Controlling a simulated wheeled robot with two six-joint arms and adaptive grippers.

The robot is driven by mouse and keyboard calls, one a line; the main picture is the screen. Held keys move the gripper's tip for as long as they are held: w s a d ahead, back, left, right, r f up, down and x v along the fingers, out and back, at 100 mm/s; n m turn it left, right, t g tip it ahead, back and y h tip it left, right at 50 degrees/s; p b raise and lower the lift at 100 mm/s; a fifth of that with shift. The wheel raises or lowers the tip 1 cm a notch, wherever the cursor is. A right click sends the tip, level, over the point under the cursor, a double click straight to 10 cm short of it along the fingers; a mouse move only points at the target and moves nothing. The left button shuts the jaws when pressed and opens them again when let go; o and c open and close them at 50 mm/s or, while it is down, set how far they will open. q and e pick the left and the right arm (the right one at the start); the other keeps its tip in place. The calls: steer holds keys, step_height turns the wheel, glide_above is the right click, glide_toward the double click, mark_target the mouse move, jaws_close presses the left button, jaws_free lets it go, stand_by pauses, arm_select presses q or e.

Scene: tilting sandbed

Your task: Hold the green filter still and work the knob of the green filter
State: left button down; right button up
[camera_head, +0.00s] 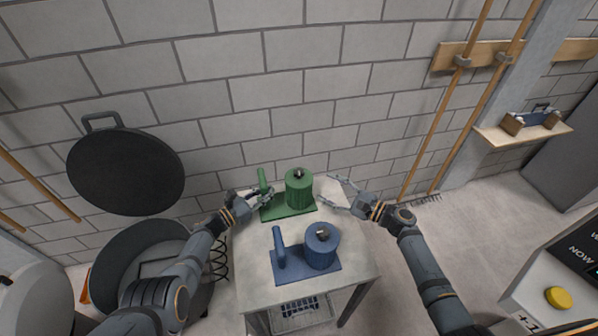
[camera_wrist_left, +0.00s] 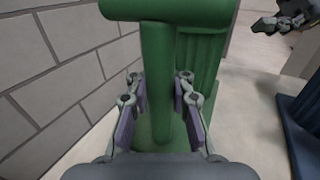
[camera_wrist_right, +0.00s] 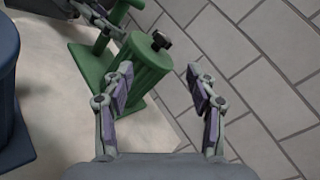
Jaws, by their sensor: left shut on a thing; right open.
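The green filter (camera_head: 299,190) stands at the back of the small table. In the right wrist view, the canister (camera_wrist_right: 138,72) lies beyond the left finger.
A blue filter (camera_head: 321,248) of the same kind stands nearer on the table (camera_head: 252,290). A grey block wall (camera_head: 300,100) rises close behind the table. Open floor lies right of the table.

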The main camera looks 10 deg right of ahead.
mark_target(299, 171)
steer(key=w+a+m, duration=0.2)
steer(key=m, duration=0.1)
steer(key=w+a+m, duration=0.3)
steer(key=w+a+r+m+t+h, duration=0.1)
steer(key=w+a+m, duration=0.1)
steer(key=a, duration=0.1)
steer(key=shift+w+a+r+m, duration=0.1)
steer(key=shift+w+a+m, duration=0.15)
steer(key=shift+m, duration=0.15)
steer(key=shift+c, duration=0.4)
steer(key=c, duration=1.1)
steer(key=shift+y, duration=0.3)
steer(key=shift+d+n+g+y, duration=0.1)
steer(key=shift+n+g+y, duration=0.7)
steer(key=shift+n+g, duration=0.25)
